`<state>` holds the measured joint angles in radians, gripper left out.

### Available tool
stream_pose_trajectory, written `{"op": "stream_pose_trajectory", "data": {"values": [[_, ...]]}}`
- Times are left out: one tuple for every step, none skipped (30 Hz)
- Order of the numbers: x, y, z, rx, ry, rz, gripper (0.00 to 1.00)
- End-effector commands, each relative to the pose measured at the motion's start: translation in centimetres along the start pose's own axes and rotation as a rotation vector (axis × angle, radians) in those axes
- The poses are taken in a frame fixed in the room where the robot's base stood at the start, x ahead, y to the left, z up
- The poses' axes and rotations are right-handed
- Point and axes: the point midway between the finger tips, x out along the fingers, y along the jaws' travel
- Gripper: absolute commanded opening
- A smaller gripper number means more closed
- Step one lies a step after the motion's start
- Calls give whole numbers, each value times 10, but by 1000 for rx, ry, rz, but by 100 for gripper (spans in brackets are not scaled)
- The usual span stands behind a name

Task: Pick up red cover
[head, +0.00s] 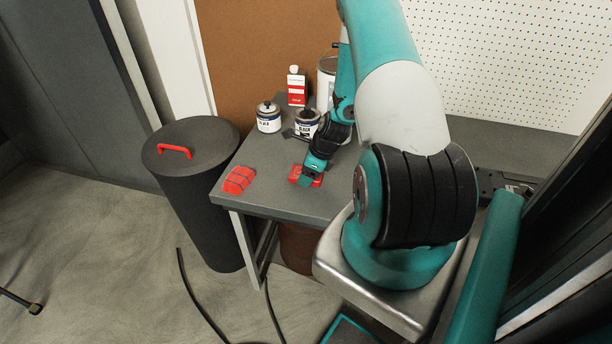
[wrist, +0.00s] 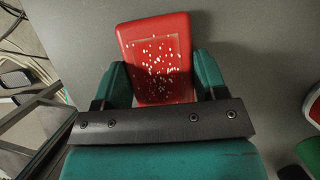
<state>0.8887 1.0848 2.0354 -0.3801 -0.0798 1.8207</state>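The red cover (wrist: 155,58) is a flat, rounded rectangular piece with a recessed panel and white specks. In the wrist view it lies between the two fingers of my gripper (wrist: 163,82), slightly turned. One finger is close along each side of it, and I cannot tell whether they press on it. In the head view my gripper (head: 309,176) is low over the table, and red parts of the cover (head: 296,171) show beside it. The rest of the cover is hidden by the gripper.
A second red block with dark lines (head: 239,180) lies near the left edge of the grey table (head: 275,205). Paint cans (head: 268,118) and a red-and-white bottle (head: 297,88) stand behind. A dark bin (head: 195,195) stands left.

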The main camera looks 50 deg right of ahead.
Motion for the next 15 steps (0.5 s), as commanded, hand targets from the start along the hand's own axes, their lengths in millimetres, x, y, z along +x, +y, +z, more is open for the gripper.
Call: {"op": "stream_pose_trajectory", "data": {"values": [[0,0,0,0,0,1,40],[0,0,0,0,0,1,34],[0,0,0,0,0,0,34],[0,0,0,0,0,0,34],[0,0,0,0,0,1,34],[0,0,0,0,0,1,34],[0,0,0,0,0,1,34],[0,0,0,0,0,1,34],[-1,0,0,0,0,1,34],[-2,0,1,0,0,0,34],[-3,0,1,0,0,0,34],[-5,0,2,0,0,0,34],[-6,0,3,0,-1,-1,34],[-9,-1,4,-1,-1,-2,34],[-13,-1,6,-1,-1,-3,34]]}}
